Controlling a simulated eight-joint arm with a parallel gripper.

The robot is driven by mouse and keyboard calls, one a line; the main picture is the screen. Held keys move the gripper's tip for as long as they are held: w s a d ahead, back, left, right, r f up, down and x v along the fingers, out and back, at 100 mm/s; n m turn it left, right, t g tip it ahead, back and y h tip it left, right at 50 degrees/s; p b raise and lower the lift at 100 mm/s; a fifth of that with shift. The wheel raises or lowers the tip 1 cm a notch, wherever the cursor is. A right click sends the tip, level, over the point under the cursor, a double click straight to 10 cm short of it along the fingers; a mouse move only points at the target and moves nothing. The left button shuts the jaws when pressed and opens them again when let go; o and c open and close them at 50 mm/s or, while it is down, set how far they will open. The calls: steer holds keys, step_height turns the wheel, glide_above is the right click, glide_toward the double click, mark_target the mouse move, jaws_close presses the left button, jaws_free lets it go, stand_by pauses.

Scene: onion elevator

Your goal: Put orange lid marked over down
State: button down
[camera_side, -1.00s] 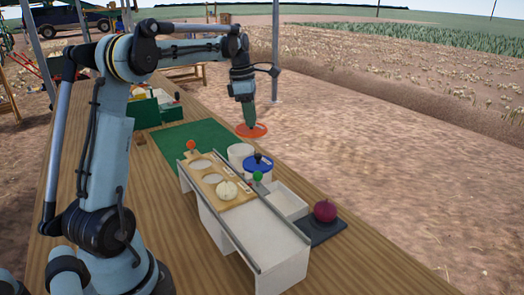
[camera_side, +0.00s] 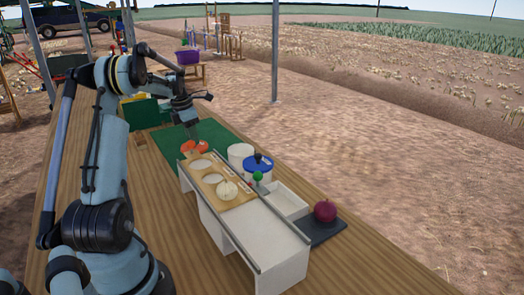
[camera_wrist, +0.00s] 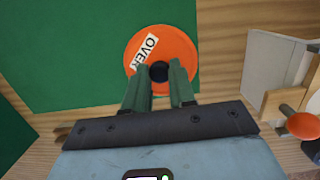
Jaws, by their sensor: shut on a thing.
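The orange lid (camera_wrist: 172,42) has a white label reading OVER and a dark knob (camera_wrist: 159,72) at its centre. My gripper (camera_wrist: 162,82) is shut on this knob, one green finger on each side. In the side view the lid (camera_side: 201,148) is low beside the far left end of the white stand, with my gripper (camera_side: 196,140) above it. In the wrist view it overlaps the edge between green mat and wooden table. I cannot tell whether it touches the surface. An open-topped white tub (camera_side: 240,155) stands to the right, beside a tub with a blue lid (camera_side: 258,163).
The white stand (camera_side: 262,235) carries a wooden board with round holes and a pale onion (camera_side: 227,190). A white tray (camera_side: 287,203) and a red onion (camera_side: 325,210) on a dark pad lie to the right. The green mat (camera_side: 165,143) has bare room; green boxes stand behind it.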

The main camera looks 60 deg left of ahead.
mark_target(201, 147)
steer(key=shift+f, duration=2.3)
steer(key=c, duration=0.9)
jaws_free()
steer(key=shift+f, duration=0.15)
steer(key=shift+c, duration=0.2)
